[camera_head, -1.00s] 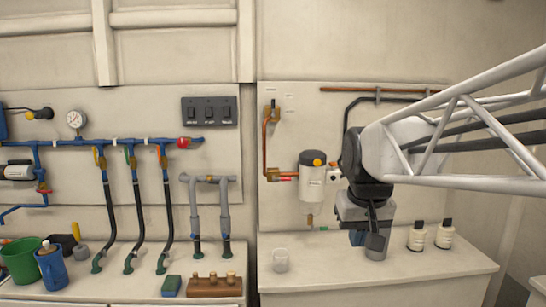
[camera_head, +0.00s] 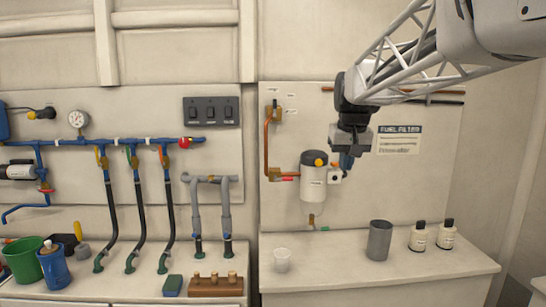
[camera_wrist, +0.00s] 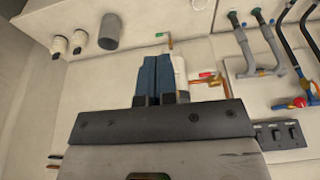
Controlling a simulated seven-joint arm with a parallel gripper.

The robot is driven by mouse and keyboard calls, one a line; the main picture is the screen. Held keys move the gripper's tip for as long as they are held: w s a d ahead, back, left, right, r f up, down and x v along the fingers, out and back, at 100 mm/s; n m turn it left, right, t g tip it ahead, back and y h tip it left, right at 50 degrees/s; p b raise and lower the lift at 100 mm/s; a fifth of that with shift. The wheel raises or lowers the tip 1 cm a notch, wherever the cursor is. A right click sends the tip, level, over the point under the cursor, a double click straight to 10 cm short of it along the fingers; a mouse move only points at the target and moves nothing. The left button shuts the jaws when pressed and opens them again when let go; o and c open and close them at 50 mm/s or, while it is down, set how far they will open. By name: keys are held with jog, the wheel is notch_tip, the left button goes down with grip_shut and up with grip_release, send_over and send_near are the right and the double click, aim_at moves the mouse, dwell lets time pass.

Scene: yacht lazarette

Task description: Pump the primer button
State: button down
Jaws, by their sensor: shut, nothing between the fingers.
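A white cylindrical fuel filter (camera_head: 313,188) with a black head hangs on the right wall panel. A round yellow-orange knob (camera_head: 318,162) on its head looks like the primer button; a smaller orange spot sits beside it on the right. My gripper (camera_head: 346,167) is just right of the filter head, pointing down, with its blue fingers pressed together and empty. I cannot tell if it touches the filter. In the wrist view, the shut fingers (camera_wrist: 152,58) cover part of the white filter (camera_wrist: 180,72), and the knob is hidden.
A grey cup (camera_head: 380,240), two white bottles (camera_head: 418,237) with black caps and a small clear cup (camera_head: 282,260) stand on the counter below. A copper pipe (camera_head: 267,145) runs left of the filter. A fuel filter sign (camera_head: 399,139) is at the right.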

jog(key=w+d+r, duration=0.2)
jog(key=w, duration=0.8)
jog(key=w+d+r, duration=0.2)
jog(key=w+r, duration=0.1)
jog(key=w, duration=0.6)
send_over(336, 163)
jog(key=s, duration=0.3)
jog(key=shift+s+d+f+t, duration=0.1)
jog(key=shift+s+f+t, duration=0.05)
jog(key=shift+f+t, duration=0.15)
jog(key=shift+f, duration=0.1)
jog(key=x, duration=1.2)
jog(key=shift+s, duration=0.3)
jog(key=shift+f, duration=0.95)
jog(key=shift+f, duration=0.15)
